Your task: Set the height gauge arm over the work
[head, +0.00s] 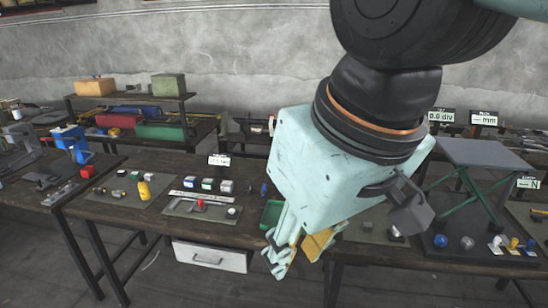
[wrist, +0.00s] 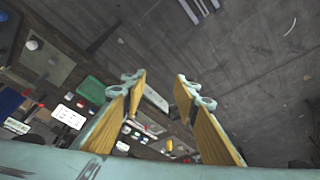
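I cannot pick out the height gauge or its arm for certain in either view; my arm hides part of the middle bench in the head view. My gripper (head: 292,262) points down in front of the bench's front edge. In the wrist view my gripper (wrist: 159,78) has its two yellow-padded fingers well apart, with nothing between them but the distant floor and bench. A "0.0 div" readout (head: 440,116) and an "mm" readout (head: 483,119) stand behind my arm at the right.
The middle bench holds a mat with small blocks, a yellow cylinder (head: 144,190) and a green tray (head: 271,214). A white drawer (head: 211,257) hangs under it. A blue press (head: 70,142) is at left; a grey raised platform (head: 482,153) is at right. The floor in front is clear.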

